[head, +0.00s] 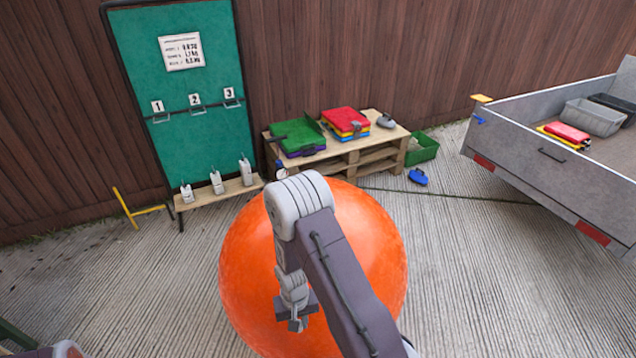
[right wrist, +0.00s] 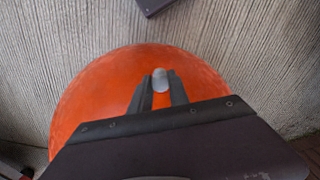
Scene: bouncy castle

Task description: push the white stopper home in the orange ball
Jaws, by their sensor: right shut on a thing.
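The large orange ball (head: 240,265) rests on the ribbed concrete in the middle of the head view, partly covered by my right arm. It also fills the middle of the right wrist view (right wrist: 95,100). My right gripper (head: 298,322) is in front of the ball, pointing down in the head view. In the right wrist view its two fingers (right wrist: 158,92) are shut on the white stopper (right wrist: 160,77), whose pale rounded end shows between the fingertips against the ball. I cannot tell how deep the stopper sits, or whether it is in the ball. The stopper is hidden in the head view.
Behind the ball stand a pallet table (head: 375,150) with folded coloured fabric, a low bench (head: 205,198) and a green board (head: 180,80). A green crate (head: 425,148) sits beside the pallets. A trailer (head: 545,160) stands at right. Concrete is clear around the ball's sides.

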